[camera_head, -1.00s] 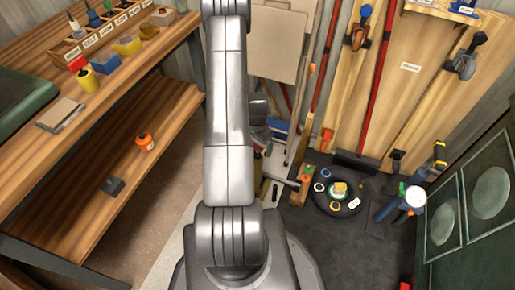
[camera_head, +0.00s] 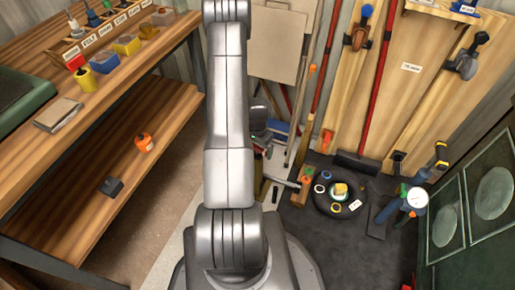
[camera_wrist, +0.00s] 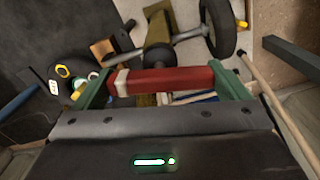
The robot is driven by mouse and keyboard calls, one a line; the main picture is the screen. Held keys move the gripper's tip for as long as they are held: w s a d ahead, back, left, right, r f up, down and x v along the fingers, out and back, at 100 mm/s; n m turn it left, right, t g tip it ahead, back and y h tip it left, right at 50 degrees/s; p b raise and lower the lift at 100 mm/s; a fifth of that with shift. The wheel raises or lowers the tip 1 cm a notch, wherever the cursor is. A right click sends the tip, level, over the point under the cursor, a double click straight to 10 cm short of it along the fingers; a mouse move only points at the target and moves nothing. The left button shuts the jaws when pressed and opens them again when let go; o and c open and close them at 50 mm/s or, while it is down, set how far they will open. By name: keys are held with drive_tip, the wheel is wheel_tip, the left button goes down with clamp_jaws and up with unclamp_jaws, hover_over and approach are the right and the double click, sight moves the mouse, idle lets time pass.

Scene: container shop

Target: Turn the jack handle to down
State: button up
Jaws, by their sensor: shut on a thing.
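The jack's red handle grip (camera_wrist: 170,80), with a pale end, lies across the middle of the wrist view. My gripper (camera_wrist: 161,84) has its green fingers at either end of this red grip and is shut on it. An olive jack body (camera_wrist: 158,35) runs beyond the grip, with a grey axle and a dark wheel (camera_wrist: 226,28). In the head view my arm hides the handle and most of the jack; only a grey rod (camera_head: 283,181) shows beside the arm. A dark part of my gripper shows just right of the arm.
A wooden workbench (camera_head: 80,125) with a lower shelf stands at the left. A dark tyre-like ring (camera_head: 339,207) holding small items lies right of the jack. Long-handled tools lean at the back. A green cabinet (camera_head: 470,215) stands at the right.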

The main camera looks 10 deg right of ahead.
sight(258, 146)
drive_tip(key=n+b, duration=0.1)
drive_tip(key=n, duration=0.2)
idle(0.4)
drive_tip(key=o, duration=0.6)
wheel_tip(258, 146, up, 14)
drive_tip(key=p, duration=0.3)
drive_tip(key=shift+f, duration=0.2)
wheel_tip(258, 146, down, 14)
drive_tip(key=b, duration=0.3)
drive_tip(key=shift+r, duration=0.25)
